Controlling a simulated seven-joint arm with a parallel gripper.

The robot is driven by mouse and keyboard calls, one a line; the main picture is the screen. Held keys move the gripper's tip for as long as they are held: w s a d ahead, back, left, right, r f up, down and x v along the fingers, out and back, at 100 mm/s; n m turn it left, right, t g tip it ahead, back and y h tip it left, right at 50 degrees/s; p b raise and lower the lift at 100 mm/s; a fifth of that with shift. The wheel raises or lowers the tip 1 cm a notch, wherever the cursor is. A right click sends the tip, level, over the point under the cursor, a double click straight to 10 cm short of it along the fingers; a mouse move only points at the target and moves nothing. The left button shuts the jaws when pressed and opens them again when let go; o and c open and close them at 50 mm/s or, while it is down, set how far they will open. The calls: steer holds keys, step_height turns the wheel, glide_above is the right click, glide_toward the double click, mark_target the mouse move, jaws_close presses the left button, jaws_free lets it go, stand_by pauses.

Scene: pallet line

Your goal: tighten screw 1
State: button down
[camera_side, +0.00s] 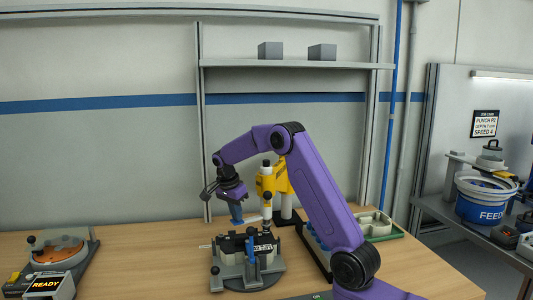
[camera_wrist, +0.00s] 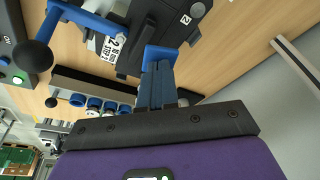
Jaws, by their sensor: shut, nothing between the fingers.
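My gripper (camera_side: 237,221) is shut and empty, its blue fingers pointing down above the left part of the round grey fixture (camera_side: 232,283). The fixture carries a dark block (camera_side: 232,243) with a blue upright clamp (camera_side: 251,250) in front. In the wrist view, my gripper's blue fingers (camera_wrist: 158,54) are together near a dark part of the work. A white label (camera_wrist: 112,48) with a "2" lies left of them. Screw 1 cannot be told apart in either view. A yellow tool stand (camera_side: 283,180) is just behind the fixture.
A blue lever with a black ball knob (camera_wrist: 33,57) and a row of blue-ringed holders (camera_wrist: 95,102) show in the wrist view. A READY display (camera_side: 48,286) and a turntable fixture (camera_side: 60,250) stand left. A green-edged tray (camera_side: 392,235) lies right. The table between the fixtures is clear.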

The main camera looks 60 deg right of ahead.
steer(key=shift+f, duration=0.3)
stand_by(0.4)
steer(key=shift+r, duration=0.4)
stand_by(1.1)
steer(key=d+v, duration=0.2)
steer(key=v, duration=0.6)
steer(key=shift+r, duration=0.6)
steer(key=shift+a, duration=0.1)
stand_by(0.5)
